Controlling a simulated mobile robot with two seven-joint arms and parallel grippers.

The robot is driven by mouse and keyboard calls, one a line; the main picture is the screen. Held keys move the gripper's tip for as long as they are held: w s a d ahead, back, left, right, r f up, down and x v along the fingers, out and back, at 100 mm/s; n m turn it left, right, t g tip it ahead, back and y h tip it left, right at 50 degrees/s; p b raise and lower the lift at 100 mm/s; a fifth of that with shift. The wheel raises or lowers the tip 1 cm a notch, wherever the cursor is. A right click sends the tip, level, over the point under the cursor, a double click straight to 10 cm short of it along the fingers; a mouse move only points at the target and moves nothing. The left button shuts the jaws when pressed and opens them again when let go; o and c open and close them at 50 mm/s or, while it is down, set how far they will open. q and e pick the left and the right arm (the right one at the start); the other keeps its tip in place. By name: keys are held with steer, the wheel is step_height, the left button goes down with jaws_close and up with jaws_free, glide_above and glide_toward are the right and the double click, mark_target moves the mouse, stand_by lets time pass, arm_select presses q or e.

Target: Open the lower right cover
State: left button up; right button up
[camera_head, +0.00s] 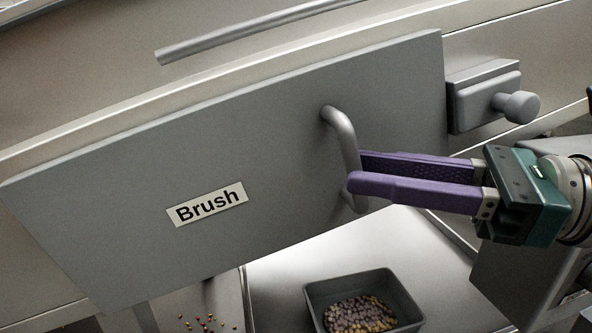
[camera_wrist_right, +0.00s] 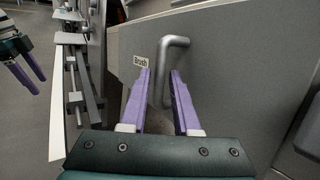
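The cover (camera_head: 270,120) is a flat grey panel labelled "Brush" with a bent metal bar handle (camera_head: 343,130). It also shows in the right wrist view (camera_wrist_right: 235,70). My right gripper (camera_head: 357,170) reaches in from the right, with its purple fingers on either side of the handle.
A dark tray (camera_head: 312,293) of small candies sits on a pale surface below the cover. Loose candies lie to its left. A grey block with a round knob (camera_head: 518,106) is right of the cover. A long bar (camera_head: 250,30) runs above it.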

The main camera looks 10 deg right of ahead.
steer(key=shift+x, duration=1.4)
jaws_close()
stand_by(0.4)
